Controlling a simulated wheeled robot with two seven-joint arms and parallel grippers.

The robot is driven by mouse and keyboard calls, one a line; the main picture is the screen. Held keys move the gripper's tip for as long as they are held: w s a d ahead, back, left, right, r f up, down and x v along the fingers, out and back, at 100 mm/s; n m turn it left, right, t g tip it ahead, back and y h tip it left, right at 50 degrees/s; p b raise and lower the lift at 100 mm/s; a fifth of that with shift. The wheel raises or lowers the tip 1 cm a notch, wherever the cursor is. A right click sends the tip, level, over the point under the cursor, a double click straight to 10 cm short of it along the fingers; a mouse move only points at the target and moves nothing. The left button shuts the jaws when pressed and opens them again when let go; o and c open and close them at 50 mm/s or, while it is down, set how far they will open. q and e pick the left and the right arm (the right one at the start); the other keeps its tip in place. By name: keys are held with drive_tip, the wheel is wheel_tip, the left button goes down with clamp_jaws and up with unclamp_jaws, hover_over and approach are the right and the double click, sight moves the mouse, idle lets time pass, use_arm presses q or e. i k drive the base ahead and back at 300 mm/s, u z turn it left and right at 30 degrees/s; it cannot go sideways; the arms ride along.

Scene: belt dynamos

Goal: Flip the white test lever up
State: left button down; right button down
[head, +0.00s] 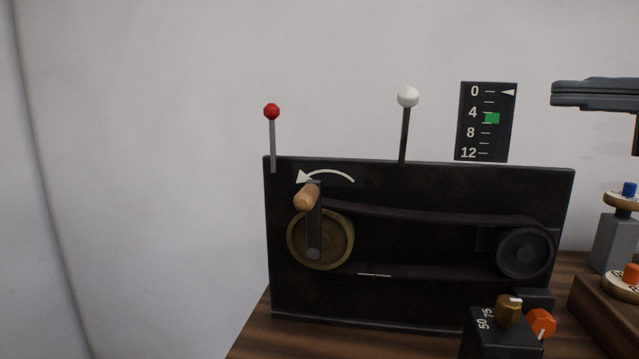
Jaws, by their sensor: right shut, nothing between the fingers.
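The white test lever (407,98) is a white ball on a dark rod. It stands upright above the top edge of the black dynamo panel (420,305). My right gripper (556,95) is at the upper right edge of the view, shut and empty. It is well to the right of the white lever, apart from it, at about the same height in the picture. My left gripper is not in view.
A red-ball lever (272,112) stands at the panel's left. A wooden crank handle (307,196) sits on the brass wheel (330,252). A gauge (486,122) stands between the white lever and my gripper. A dial box (500,343) is in front.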

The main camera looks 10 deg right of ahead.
sight(409, 97)
drive_tip(key=k, duration=1)
